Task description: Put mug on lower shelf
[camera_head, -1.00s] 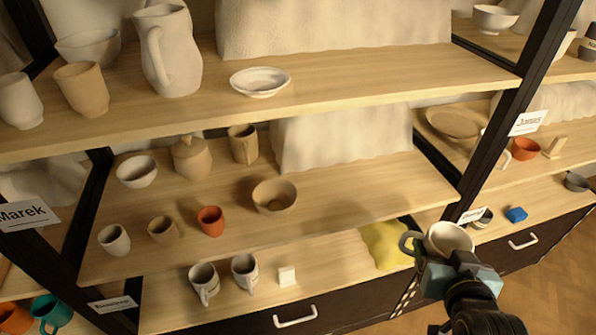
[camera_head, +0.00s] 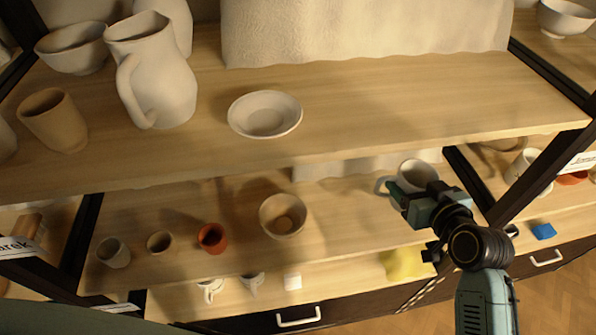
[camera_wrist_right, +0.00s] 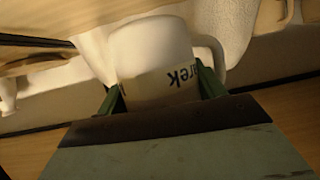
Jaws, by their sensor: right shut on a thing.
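My right gripper (camera_head: 408,192) is shut on a pale mug (camera_head: 418,172). In the head view the mug shows just under the upper shelf's front edge, over the right part of the middle shelf (camera_head: 345,215), its handle to the left. I cannot tell whether it touches that shelf. In the wrist view the mug (camera_wrist_right: 150,50) sits between the fingers (camera_wrist_right: 160,90), with dark letters "arek" on its side. The lower shelf (camera_head: 340,280) carries two pale mugs, partly hidden by the middle shelf's edge. My left gripper is not in view.
The upper shelf (camera_head: 370,110) overhangs, with a pitcher (camera_head: 155,80) and a shallow dish (camera_head: 265,114). A tan bowl (camera_head: 283,215) and red cup (camera_head: 212,238) stand left on the middle shelf. A white block (camera_head: 292,282) and yellow cloth (camera_head: 403,263) are on the lower shelf. A dark post (camera_head: 530,180) stands right.

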